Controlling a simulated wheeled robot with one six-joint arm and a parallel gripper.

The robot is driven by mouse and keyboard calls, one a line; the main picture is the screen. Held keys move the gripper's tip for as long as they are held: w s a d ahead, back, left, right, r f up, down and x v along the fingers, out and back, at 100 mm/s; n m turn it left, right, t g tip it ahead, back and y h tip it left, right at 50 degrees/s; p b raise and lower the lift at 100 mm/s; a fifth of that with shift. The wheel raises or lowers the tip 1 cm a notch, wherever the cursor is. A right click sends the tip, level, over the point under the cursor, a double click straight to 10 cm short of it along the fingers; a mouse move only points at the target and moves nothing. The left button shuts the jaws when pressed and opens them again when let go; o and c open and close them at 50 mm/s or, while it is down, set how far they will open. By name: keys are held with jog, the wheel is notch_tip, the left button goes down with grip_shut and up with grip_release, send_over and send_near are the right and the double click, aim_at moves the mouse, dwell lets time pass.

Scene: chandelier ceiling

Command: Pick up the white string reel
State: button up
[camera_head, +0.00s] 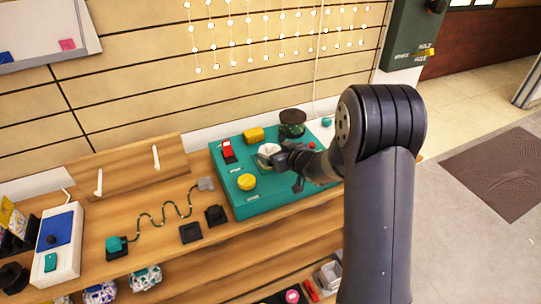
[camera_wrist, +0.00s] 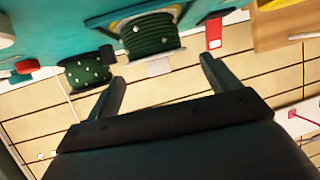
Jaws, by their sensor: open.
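A reel with a whitish top (camera_head: 267,151) sits on the teal board, partly hidden by my gripper (camera_head: 283,160). In the wrist view, a reel wound with dark green string (camera_wrist: 152,36) has a pale rim and seems to be this same one. My gripper (camera_wrist: 160,80) is open there, its two fingers apart and empty. The reel lies just beyond the fingertips, roughly between them in the picture. I see no reel with clearly white string. A second dark green reel with pale dots (camera_wrist: 84,71) is off to the left; it also shows behind my gripper in the head view (camera_head: 292,122).
The teal board (camera_head: 236,205) stands on a wooden shelf. It also carries a red switch (camera_head: 228,151), a yellow block (camera_head: 254,135) and a yellow knob (camera_head: 246,182) close to the gripper. Black square pieces (camera_head: 191,233) lie left of the board. A slatted wall rises behind.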

aim_at(271, 147)
jog(key=shift+r+x, duration=0.1)
jog(key=shift+x, duration=1.3)
jog(key=shift+r+x, duration=0.15)
jog(key=shift+x, duration=1.2)
jog(key=shift+w, duration=0.15)
